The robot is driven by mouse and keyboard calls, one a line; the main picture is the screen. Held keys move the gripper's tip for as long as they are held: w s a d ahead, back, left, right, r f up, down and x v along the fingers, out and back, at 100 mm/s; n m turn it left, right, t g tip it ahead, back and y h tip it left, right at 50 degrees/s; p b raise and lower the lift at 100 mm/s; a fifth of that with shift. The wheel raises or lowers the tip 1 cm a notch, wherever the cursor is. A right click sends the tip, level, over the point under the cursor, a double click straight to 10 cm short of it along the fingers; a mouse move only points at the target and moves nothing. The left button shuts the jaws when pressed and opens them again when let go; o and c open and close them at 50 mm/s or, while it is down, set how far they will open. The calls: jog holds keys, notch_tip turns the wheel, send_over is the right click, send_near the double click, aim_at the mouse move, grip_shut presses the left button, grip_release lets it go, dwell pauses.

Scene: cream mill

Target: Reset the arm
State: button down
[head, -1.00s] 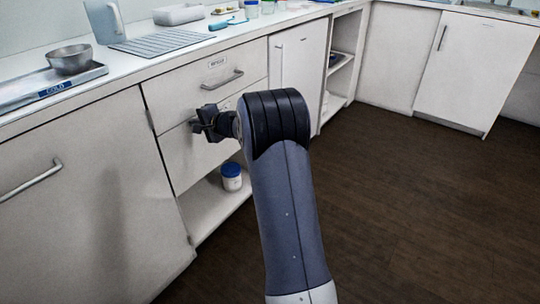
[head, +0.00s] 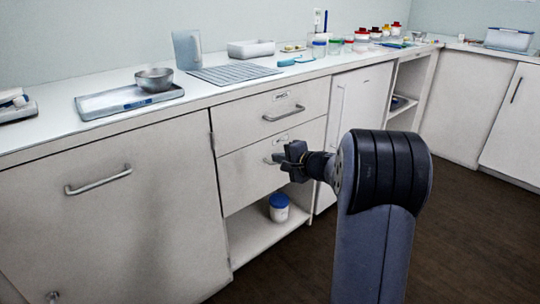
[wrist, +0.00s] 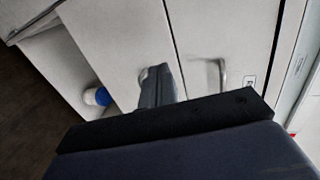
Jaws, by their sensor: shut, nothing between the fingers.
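My gripper (head: 287,161) is in the middle of the head view, in front of the drawers below the counter. It is shut and empty. My folded arm rises from the bottom right of that view. In the wrist view the dark gripper fingers (wrist: 157,86) show against the pale drawer fronts. I cannot tell the exact gap between the gripper and the lower drawer's handle (head: 270,159), which it partly hides.
The counter (head: 240,88) holds a metal bowl (head: 154,79) on a tray (head: 120,101), a clear jug (head: 187,50), a white bin (head: 251,49) and several jars. A blue-lidded tub (head: 279,207) stands on the open shelf. Dark floor (head: 460,250) is clear at right.

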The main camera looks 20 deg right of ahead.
jog(key=shift+s+d+r, duration=0.15)
jog(key=shift+s+d, duration=0.1)
jog(key=shift+s, duration=0.3)
